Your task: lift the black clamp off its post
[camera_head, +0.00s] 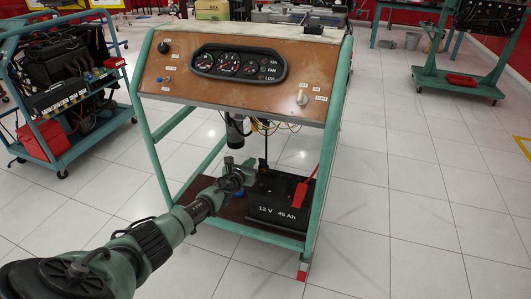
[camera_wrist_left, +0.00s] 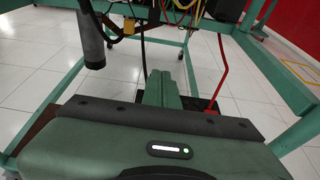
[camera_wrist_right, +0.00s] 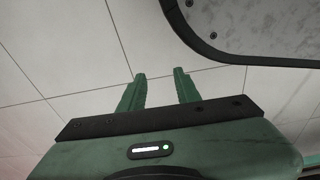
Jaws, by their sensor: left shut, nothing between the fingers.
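The black battery (camera_head: 277,212), marked 12 V 45 Ah, stands on the lower shelf of the engine trainer. A red clamp (camera_head: 299,194) sits at its right end, and its red cable also shows in the left wrist view (camera_wrist_left: 223,70). A black cable (camera_head: 266,145) comes down to the battery's left part. I cannot make out the black clamp clearly; my left gripper (camera_head: 247,172) is beside that spot and hides part of it. In the left wrist view the left fingers (camera_wrist_left: 163,85) are together and empty. My right gripper (camera_wrist_right: 160,88) is open and empty, over floor.
The trainer's green frame (camera_head: 329,150) and instrument panel (camera_head: 235,75) stand around and above the battery. A dark cylinder (camera_head: 235,131) and loose wires hang under the panel. Another trainer (camera_head: 70,90) stands at the left.

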